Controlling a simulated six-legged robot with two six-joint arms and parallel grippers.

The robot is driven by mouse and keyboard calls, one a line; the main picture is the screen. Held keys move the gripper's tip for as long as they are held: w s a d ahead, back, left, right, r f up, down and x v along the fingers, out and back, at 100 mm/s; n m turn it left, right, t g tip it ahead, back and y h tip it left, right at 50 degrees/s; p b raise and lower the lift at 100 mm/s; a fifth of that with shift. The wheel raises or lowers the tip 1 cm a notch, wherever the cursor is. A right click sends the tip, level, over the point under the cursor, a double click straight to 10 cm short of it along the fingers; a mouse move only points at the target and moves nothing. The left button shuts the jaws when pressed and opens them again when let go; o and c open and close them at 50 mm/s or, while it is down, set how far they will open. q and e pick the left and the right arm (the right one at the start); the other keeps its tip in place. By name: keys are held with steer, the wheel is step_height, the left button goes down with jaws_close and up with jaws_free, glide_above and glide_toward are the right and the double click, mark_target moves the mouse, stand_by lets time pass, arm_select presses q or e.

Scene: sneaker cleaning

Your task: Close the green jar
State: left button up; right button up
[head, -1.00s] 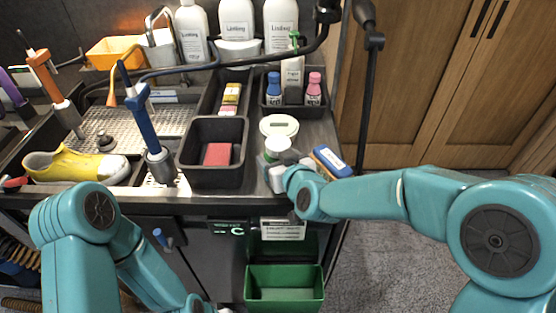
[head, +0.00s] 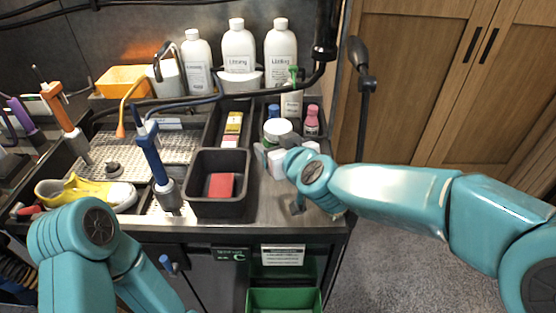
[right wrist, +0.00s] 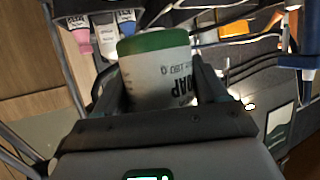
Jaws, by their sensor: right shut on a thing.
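My right gripper (right wrist: 158,88) is shut on the green jar (right wrist: 160,65), with one finger on each side of it. In the right wrist view the jar shows a green band and a white part with SOAP lettering that reads upside down. In the head view the jar (head: 278,127) has a round white top with green below it. My right gripper (head: 277,148) holds it in front of the small bottles at the right end of the counter. I cannot tell whether a separate lid is on the jar. My left gripper is out of the picture.
A black bin (head: 203,203) with a red sponge (head: 221,185) stands left of the jar. A pink bottle (head: 311,124) and a pump bottle (head: 292,103) stand behind it. A yellow shoe (head: 85,193) lies at the left. The counter's right front corner is partly bare.

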mark_target(278, 125)
step_height(278, 125, up, 6)
steer(key=p, duration=0.3)
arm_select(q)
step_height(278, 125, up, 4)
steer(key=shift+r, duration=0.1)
arm_select(e)
steer(key=shift+f, duration=0.1)
steer(key=o, duration=0.3)
steer(key=c, duration=0.5)
